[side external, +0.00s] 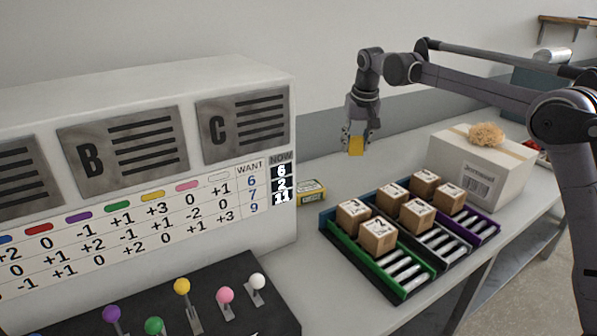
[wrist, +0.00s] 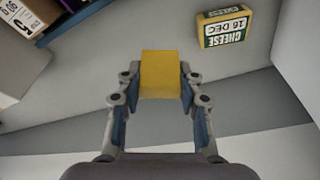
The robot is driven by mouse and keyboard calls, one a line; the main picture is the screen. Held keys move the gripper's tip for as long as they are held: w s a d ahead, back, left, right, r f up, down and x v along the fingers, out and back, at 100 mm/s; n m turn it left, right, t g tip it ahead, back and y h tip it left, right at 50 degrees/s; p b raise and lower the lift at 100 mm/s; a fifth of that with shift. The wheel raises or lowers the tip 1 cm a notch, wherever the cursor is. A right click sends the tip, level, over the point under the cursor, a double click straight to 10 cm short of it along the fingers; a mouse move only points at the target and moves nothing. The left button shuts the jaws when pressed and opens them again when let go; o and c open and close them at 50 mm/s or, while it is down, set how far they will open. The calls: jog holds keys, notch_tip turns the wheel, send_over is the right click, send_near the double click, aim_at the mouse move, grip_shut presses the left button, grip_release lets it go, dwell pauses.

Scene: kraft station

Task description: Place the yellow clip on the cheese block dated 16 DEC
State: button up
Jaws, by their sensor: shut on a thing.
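My gripper (side external: 357,137) is shut on the yellow clip (side external: 356,147) and holds it in the air above the counter. In the wrist view the yellow clip (wrist: 160,74) sits between the two fingertips. The cheese block (wrist: 223,27) lies on the counter at the upper right of the wrist view, and its label reads CHEESE and 16 DEC. In the side view the cheese block (side external: 312,192) is beside the machine's right end, left of and below my gripper. The clip and the cheese are apart.
A panel machine (side external: 150,80) with coloured levers stands at left. A roller rack (side external: 392,285) with several small boxes is right of the cheese. A large white carton (side external: 480,165) with a tan bundle on top stands behind it. Bare counter lies below my gripper.

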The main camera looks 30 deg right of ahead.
jog(key=w+n+y, duration=0.1)
jog(key=w+n, duration=0.1)
jog(key=n, duration=0.3)
send_over(305, 184)
jog(key=s, duration=0.1)
jog(key=shift+t, duration=0.3)
jog(key=f, duration=0.6)
jog(key=shift+s+f, duration=0.2)
jog(key=shift+f, duration=2.2)
jog(key=shift+f, duration=0.1)
jog(key=o, duration=0.9)
jog(key=shift+o, duration=0.2)
